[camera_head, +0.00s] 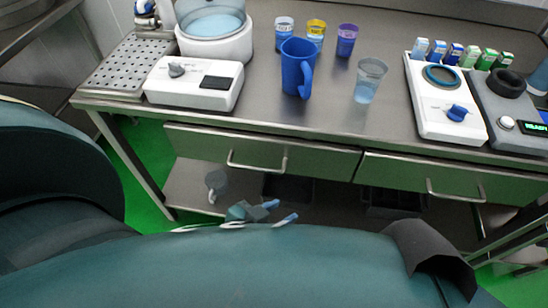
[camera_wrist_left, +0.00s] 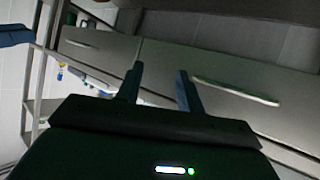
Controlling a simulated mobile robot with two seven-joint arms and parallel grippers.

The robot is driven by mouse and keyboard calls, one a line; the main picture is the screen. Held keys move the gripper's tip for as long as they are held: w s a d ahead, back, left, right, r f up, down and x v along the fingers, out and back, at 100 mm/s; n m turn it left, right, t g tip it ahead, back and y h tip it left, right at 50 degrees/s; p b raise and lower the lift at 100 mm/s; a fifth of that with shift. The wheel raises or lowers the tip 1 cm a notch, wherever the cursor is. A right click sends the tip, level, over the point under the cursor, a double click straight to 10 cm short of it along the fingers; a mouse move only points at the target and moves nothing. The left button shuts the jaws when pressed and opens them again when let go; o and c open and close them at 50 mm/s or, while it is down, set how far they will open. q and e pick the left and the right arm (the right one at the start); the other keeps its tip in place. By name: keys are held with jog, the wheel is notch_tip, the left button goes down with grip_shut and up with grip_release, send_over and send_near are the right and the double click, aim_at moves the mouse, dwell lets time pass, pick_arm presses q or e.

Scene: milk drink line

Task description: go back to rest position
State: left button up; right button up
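My left gripper (camera_head: 279,211) is low in front of the counter, below the drawer fronts, mostly hidden behind my own teal arm. In the left wrist view its two fingers (camera_wrist_left: 158,88) stand apart with nothing between them, so it is open and empty. It touches nothing that I can see. My right gripper is not in view.
The steel counter (camera_head: 330,118) is close ahead, with drawer handles (camera_head: 257,166) on its front. On it stand a blue mug (camera_head: 297,68), a clear cup (camera_head: 369,81), several coloured cups, a white machine (camera_head: 194,83) and a white scale-like device (camera_head: 443,108).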

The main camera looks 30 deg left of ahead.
pick_arm(q)
jog(key=shift+s+d, duration=0.1)
